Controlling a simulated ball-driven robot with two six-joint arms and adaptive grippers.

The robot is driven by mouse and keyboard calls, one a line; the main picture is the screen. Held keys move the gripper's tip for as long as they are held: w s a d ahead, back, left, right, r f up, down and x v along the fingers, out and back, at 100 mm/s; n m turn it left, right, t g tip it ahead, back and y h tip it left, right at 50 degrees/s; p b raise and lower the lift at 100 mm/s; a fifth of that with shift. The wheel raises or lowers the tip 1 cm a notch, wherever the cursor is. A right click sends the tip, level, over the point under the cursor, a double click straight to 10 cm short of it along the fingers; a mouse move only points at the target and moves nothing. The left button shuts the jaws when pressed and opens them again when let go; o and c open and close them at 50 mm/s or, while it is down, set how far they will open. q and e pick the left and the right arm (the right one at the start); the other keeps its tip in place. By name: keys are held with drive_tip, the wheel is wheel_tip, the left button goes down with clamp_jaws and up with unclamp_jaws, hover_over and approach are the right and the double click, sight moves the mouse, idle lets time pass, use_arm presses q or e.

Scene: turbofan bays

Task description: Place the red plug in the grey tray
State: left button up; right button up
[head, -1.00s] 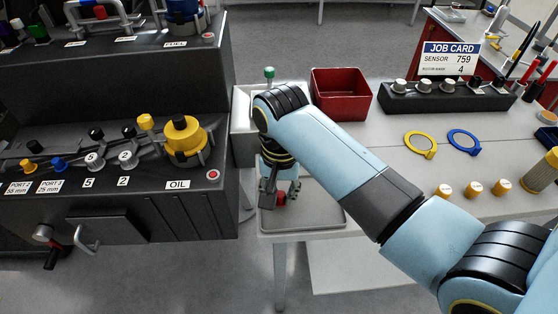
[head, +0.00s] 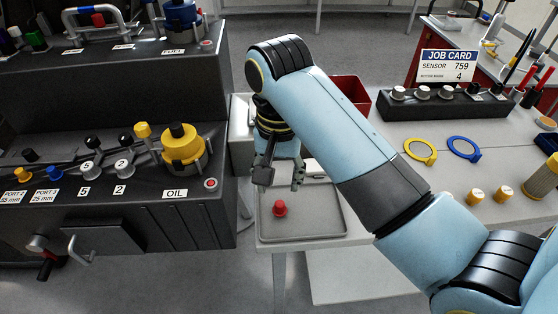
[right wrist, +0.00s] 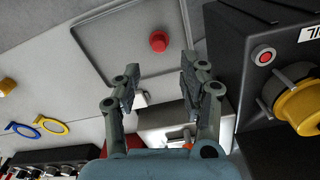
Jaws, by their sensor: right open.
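The red plug (head: 280,209) sits on the floor of the grey tray (head: 322,232), left of its middle, with nothing touching it. In the right wrist view the red plug (right wrist: 158,41) also shows on the grey tray (right wrist: 112,62). My right gripper (head: 281,182) is open and empty, above and behind the plug in the head view. In the right wrist view its two fingers (right wrist: 158,90) are spread apart, with the plug beyond their tips. My left gripper is in neither view.
A red bin (head: 349,92) stands behind my right arm, partly hidden. The dark engine bay panel with the yellow oil cap (head: 183,145) is left of the tray. A yellow ring (head: 420,151) and a blue ring (head: 464,146) lie on the table to the right.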

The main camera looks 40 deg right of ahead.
drive_tip(key=shift+r, duration=2.25)
